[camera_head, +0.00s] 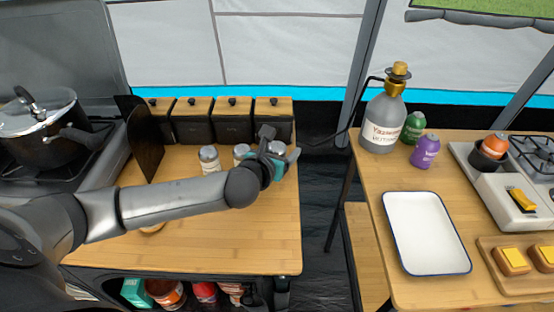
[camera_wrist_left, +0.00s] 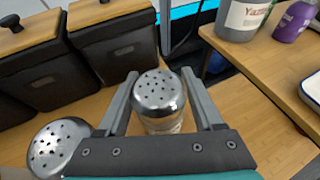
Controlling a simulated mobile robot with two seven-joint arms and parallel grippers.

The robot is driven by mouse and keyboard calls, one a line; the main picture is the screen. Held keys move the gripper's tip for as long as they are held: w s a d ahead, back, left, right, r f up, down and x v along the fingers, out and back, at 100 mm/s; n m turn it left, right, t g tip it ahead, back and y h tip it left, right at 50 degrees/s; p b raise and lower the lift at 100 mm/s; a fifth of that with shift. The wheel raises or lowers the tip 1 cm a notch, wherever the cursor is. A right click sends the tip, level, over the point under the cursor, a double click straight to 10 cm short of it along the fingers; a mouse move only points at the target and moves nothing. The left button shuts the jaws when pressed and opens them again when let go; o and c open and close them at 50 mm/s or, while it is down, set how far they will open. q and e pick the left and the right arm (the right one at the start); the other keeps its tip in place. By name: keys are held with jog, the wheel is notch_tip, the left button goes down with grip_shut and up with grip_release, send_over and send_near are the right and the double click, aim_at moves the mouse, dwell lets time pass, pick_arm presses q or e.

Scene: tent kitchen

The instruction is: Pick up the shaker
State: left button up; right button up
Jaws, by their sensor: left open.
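A shaker with a domed, perforated metal lid (camera_wrist_left: 158,92) stands between the two fingers of my left gripper (camera_wrist_left: 160,74) in the left wrist view. The fingers are open around it, one on each side; whether either touches it I cannot tell. In the head view the left gripper (camera_head: 279,148) is at the right back of the left wooden table, and the shaker's lid (camera_head: 277,146) partly shows between its fingers. Two similar shakers stand to the left, one farther left (camera_head: 209,160) and one closer (camera_head: 241,153). A neighbouring shaker lid (camera_wrist_left: 58,148) shows in the wrist view. My right gripper is not in view.
Black canisters with wooden lids (camera_head: 233,120) line the back of the table. A black upright panel (camera_head: 140,140) and a pot (camera_head: 42,128) are at left. The right table holds a grey bottle (camera_head: 382,122), a purple shaker (camera_head: 425,151) and a white tray (camera_head: 427,234).

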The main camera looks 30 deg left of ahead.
pick_arm(q)
grip_shut()
dwell(0.5)
